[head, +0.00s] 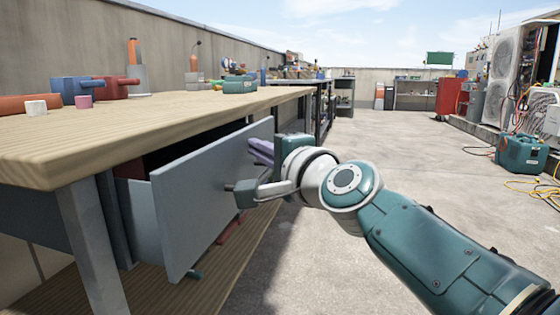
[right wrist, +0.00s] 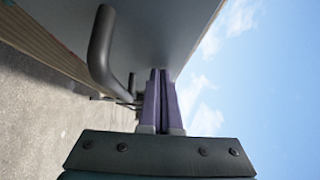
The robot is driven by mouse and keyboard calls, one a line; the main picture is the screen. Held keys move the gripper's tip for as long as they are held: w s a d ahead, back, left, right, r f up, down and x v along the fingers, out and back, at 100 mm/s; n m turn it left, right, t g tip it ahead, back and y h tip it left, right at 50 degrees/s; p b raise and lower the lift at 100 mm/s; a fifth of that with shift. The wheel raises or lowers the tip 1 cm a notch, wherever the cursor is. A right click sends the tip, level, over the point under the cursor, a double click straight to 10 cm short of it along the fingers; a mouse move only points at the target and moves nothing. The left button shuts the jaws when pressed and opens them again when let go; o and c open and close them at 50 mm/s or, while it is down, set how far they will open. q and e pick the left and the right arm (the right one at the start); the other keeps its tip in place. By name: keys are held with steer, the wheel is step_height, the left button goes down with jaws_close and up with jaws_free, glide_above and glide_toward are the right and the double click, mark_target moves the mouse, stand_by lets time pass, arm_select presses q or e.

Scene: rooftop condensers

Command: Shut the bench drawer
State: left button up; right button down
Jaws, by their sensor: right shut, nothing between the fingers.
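The bench drawer (head: 205,205) stands open under the wooden-topped workbench (head: 120,130). Its flat grey front sticks out from the bench, and its side wall shows behind it. My right gripper (head: 257,150) is at the outer face of the drawer front, near its far upper part. Its purple fingers are shut together with nothing between them. In the right wrist view the fingers (right wrist: 157,80) point at the grey drawer front (right wrist: 155,30), beside a dark bar handle (right wrist: 103,50) that they do not hold. I cannot tell whether the tips touch the panel. My left gripper is out of view.
A blue vise (head: 75,88), a red vise (head: 112,87) and a white block (head: 36,107) are on the benchtop. A teal case (head: 522,152) and yellow cable lie at right by the condenser units (head: 505,65). The concrete floor between is clear.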

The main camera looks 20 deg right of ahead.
steer(key=w+a+b, duration=0.1)
steer(key=a, duration=0.1)
steer(key=w+a, duration=0.2)
steer(key=shift+a+f+b, duration=0.15)
steer(key=shift+b, duration=0.2)
steer(key=shift+a, duration=0.15)
